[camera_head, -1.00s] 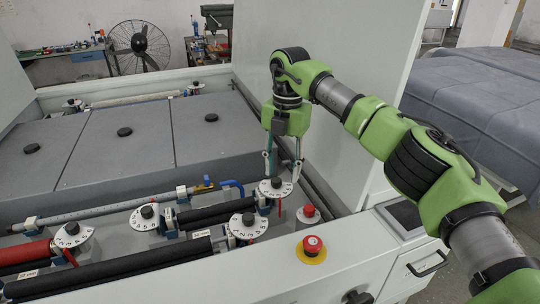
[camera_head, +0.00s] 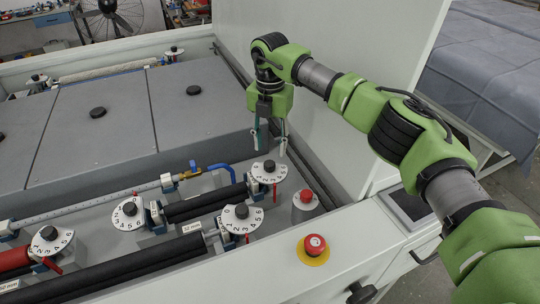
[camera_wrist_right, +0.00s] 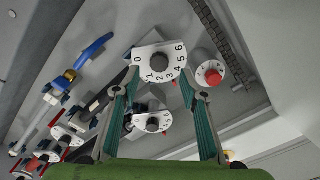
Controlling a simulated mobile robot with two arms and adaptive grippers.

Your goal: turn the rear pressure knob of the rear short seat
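A white numbered dial with a black knob (camera_head: 269,166) sits at the right end of the rear short black roller (camera_head: 205,203). My right gripper (camera_head: 269,149) hangs over this knob, fingers pointing down. Its fingers are apart with nothing between them, and the tips look a little above the knob. In the right wrist view the knob (camera_wrist_right: 159,63) shows between and just beyond the two green-sided fingers (camera_wrist_right: 158,80). A red pointer hangs by the dial's edge. My left gripper is not in view.
Similar dials stand nearby: one in front (camera_head: 241,212), one at the roller's left end (camera_head: 130,209) and one farther left (camera_head: 49,234). A small red button (camera_head: 306,195) is close right of the dial. A red emergency button (camera_head: 315,244) is on the front edge. A tall white panel (camera_head: 350,80) rises behind.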

